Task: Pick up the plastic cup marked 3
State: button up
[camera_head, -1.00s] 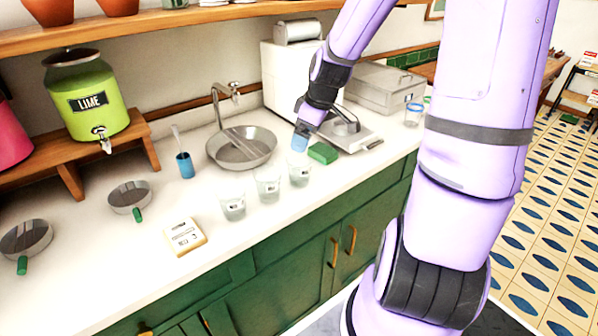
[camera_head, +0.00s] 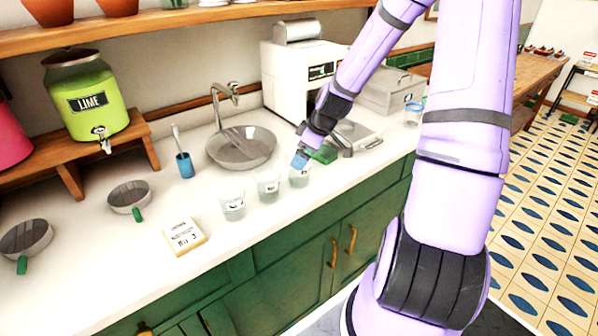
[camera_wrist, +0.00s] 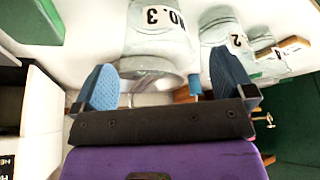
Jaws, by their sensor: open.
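The clear plastic cup marked NO. 3 (camera_wrist: 160,38) fills the top middle of the wrist view, its open rim facing my gripper (camera_wrist: 162,78). The two blue finger pads are apart, one on each side of the rim, and nothing is gripped. In the head view this cup (camera_head: 299,178) is the rightmost of three in a row, upright on the counter. My gripper (camera_head: 300,160) is right at its top. Whether a pad touches the cup cannot be told.
The cup marked 2 (camera_wrist: 238,46) stands close beside it, with another cup (camera_head: 232,208) further left. A green sponge-like block (camera_head: 325,154) lies close by on the right. A sink bowl (camera_head: 240,147) is behind.

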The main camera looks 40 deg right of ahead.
jog(key=shift+d+x, duration=0.15)
jog(key=shift+x, duration=1.15)
jog(key=shift+d+x, duration=0.1)
jog(key=shift+x, duration=1.15)
jog(key=c, duration=0.7)
